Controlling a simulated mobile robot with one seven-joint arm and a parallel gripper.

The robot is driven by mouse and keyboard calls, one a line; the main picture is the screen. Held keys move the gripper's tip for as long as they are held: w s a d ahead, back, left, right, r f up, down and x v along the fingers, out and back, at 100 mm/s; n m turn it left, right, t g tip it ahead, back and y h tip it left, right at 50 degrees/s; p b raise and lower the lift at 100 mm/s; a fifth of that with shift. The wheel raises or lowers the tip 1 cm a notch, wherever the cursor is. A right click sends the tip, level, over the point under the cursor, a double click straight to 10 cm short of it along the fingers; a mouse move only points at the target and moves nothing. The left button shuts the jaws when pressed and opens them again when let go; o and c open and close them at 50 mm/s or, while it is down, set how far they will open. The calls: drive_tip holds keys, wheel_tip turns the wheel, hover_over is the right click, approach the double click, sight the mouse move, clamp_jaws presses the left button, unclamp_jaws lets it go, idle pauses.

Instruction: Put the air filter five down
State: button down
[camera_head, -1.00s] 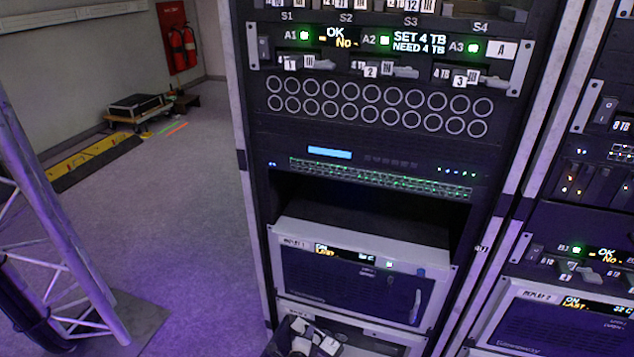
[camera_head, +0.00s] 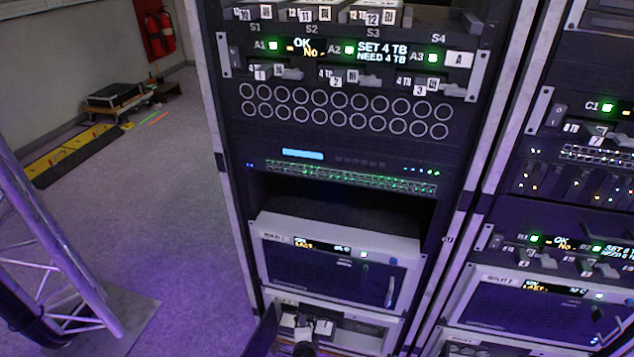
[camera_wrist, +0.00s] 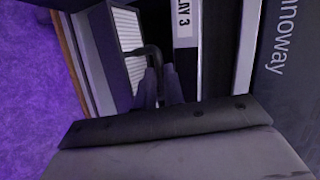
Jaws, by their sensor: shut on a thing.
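In the wrist view a panel with white pleated slats in a dark frame (camera_wrist: 128,45), which looks like the air filter, has a dark curved handle. My gripper (camera_wrist: 160,85) is shut on that handle; its two dark fingers meet around it. No number shows on the filter. In the head view my gripper (camera_head: 303,328) is at the bottom, in front of the lowest white-framed unit (camera_head: 365,338). A dark flat panel (camera_head: 262,332), probably the filter, stands tilted on its left. Its lower part is cut off by the picture's edge.
A replay unit (camera_head: 340,278) with a lit display sits above, under an empty dark bay (camera_head: 340,210). A second rack (camera_head: 570,200) stands at right. A truss leg (camera_head: 55,260) stands at left. Open floor (camera_head: 150,200) lies between truss and rack.

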drive_tip(key=shift+s+a+r+n+y, duration=0.2)
drive_tip(key=shift+r+n+y, duration=0.2)
drive_tip(key=shift+r, duration=0.25)
